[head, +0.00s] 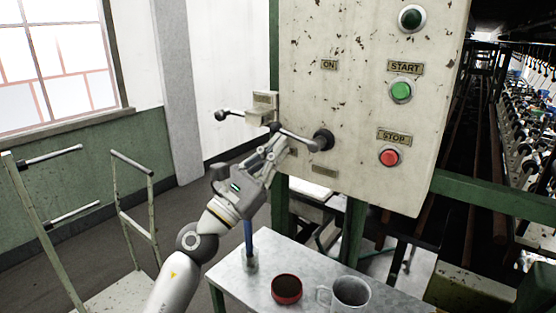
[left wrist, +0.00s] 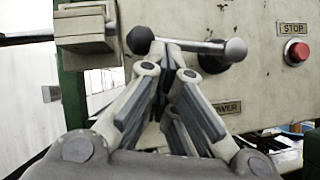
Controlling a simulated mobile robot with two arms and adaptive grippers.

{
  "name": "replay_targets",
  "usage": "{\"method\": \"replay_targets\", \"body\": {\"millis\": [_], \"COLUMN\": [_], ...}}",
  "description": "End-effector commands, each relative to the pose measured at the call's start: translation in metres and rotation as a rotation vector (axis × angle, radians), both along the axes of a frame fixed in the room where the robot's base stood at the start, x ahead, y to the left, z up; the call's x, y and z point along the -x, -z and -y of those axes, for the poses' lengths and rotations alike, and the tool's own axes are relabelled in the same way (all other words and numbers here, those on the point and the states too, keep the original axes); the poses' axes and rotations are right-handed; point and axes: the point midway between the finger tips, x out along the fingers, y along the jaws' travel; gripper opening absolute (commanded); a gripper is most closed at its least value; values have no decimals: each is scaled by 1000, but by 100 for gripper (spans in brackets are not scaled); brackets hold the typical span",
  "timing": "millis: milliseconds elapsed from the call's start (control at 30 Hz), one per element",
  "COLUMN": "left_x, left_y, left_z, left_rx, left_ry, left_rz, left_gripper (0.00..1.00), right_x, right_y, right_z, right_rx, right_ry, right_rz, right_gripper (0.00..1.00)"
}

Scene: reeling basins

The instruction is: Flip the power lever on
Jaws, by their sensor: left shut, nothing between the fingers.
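The power lever (head: 297,135) is a metal rod with a dark ball knob, standing out to the left from a dark hub (head: 322,140) on the worn control panel (head: 355,120). An ON label (head: 329,65) is above it; a POWER label (left wrist: 225,107) is below it in the left wrist view. There the rod (left wrist: 190,45) lies nearly level, its black knob (left wrist: 140,40) at left. My left gripper (head: 275,143) is shut and empty, its tips at the rod near the knob end; it also shows in the left wrist view (left wrist: 172,62). I cannot tell whether they touch. My right gripper is not in view.
A green START button (head: 401,91) and red STOP button (head: 389,157) are on the panel's right. A small box (head: 264,104) with another knobbed rod is at left. Below, a metal table (head: 245,290) bears a red-brown bowl (head: 286,290) and a grey mug (head: 350,294).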

Motion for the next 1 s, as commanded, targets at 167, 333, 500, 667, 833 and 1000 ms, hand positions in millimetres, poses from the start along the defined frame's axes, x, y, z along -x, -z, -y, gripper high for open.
{"method": "replay_targets", "body": {"millis": [167, 333, 500, 667, 833, 1000], "left_x": [-2, -3, -2, 0, 4, 8], "left_y": [-9, -21, -34, -47, -61, -76], "left_z": [-4, -5, -4, -1, 4, 9], "left_rx": [-126, -258, -386, -510, -639, -871], "left_ry": [-4, -4, -5, -6, -3, -5], "left_rz": [97, 191, 286, 375, 468, 636], "left_gripper": [0, 0, 0, 0, 0, 0], "right_x": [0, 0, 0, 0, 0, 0], "right_y": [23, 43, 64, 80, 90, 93], "right_z": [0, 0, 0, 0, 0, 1], "right_rx": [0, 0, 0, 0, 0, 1], "right_ry": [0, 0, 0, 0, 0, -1], "right_rz": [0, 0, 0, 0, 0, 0], "right_gripper": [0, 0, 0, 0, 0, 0]}}
